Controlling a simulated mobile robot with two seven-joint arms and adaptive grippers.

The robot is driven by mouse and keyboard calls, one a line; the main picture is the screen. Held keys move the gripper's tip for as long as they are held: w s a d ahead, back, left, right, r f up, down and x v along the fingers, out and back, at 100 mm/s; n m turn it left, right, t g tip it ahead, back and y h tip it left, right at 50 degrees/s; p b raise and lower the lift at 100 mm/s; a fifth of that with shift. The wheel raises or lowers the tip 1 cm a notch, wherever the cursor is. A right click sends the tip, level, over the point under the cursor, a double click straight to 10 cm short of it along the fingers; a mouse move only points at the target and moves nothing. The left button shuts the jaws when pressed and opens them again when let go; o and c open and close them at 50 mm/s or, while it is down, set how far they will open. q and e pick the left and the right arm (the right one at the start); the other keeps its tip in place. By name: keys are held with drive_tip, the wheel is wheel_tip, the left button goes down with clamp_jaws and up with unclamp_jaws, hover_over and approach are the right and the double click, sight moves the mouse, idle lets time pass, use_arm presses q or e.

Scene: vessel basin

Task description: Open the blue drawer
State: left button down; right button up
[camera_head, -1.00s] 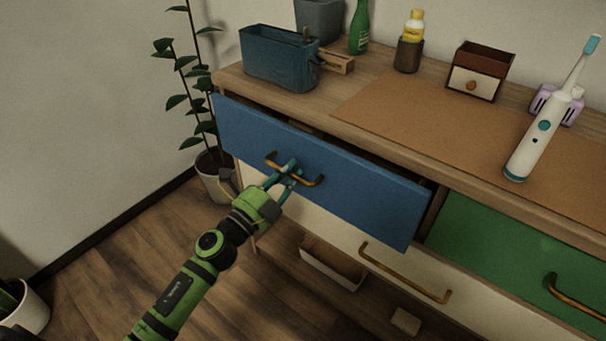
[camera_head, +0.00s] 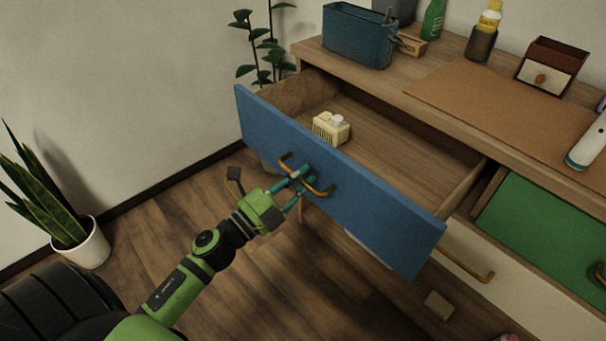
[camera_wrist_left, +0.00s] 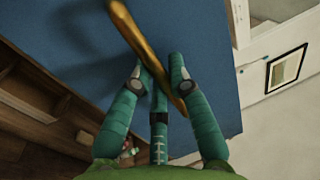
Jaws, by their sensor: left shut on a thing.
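The blue drawer (camera_head: 350,195) is pulled well out of the cabinet, with its wooden inside showing. A small cream object (camera_head: 331,127) lies in it behind the front panel. My left gripper (camera_head: 299,181) is shut on the drawer's brass handle (camera_head: 322,190). In the left wrist view, the teal fingers of the gripper (camera_wrist_left: 161,75) close around the brass handle (camera_wrist_left: 146,45) in front of the blue drawer front (camera_wrist_left: 75,30). My right gripper is not in view.
A green drawer (camera_head: 550,235) is at the right. On the cabinet top (camera_head: 480,90) stand a blue bin (camera_head: 358,37), a bottle and a small box. A potted plant (camera_head: 80,245) stands on the floor at the left. A small block (camera_head: 438,305) lies on the floor.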

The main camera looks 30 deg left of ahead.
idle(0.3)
use_arm(q)
drive_tip(key=c, duration=1.2)
unclamp_jaws()
drive_tip(key=shift+o, duration=0.2)
drive_tip(key=v, duration=1.2)
